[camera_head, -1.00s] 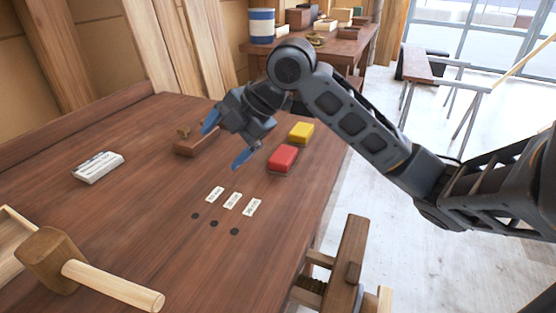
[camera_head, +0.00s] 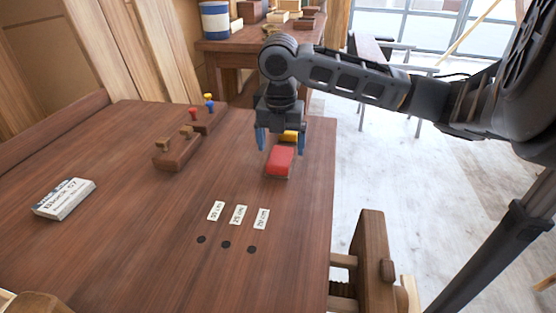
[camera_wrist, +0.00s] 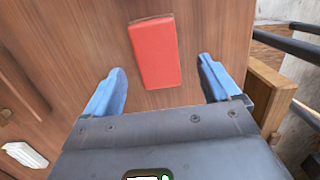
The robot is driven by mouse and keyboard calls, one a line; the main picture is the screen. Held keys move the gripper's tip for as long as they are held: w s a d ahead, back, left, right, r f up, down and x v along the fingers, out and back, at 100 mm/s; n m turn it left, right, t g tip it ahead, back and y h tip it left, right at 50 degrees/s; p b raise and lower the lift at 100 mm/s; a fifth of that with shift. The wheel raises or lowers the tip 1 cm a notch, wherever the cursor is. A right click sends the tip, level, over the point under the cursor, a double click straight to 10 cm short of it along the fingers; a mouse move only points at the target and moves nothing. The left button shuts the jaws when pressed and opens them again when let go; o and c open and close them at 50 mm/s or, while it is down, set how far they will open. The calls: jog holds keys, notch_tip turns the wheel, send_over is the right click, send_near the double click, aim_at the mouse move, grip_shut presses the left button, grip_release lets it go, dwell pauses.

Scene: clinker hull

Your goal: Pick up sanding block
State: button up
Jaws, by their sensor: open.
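A red block (camera_head: 279,161), which looks like a sanding block, lies on the workbench (camera_head: 130,215) near its right edge.
Three small labels (camera_head: 238,215) and three dark dots (camera_head: 226,244) lie in front of the red block. Wooden blocks with knobs (camera_head: 178,152) stand to the left, and a white box (camera_head: 64,199) lies farther left. A wooden vise (camera_head: 362,260) juts out at the right edge.

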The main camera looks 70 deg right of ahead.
aim_at(280, 156)
jog(key=shift+w+d+f+p, duration=0.1)
jog(key=shift+d+f+p, duration=0.1)
jog(key=shift+f, duration=0.9)
jog(key=shift+w+d+f+p, duration=0.1)
jog(key=shift+d+f, duration=0.05)
jog(key=shift+f, duration=0.95)
jog(key=c, duration=1.1)
notch_tip(280, 156, up, 10)
jog(key=shift+b, duration=0.35)
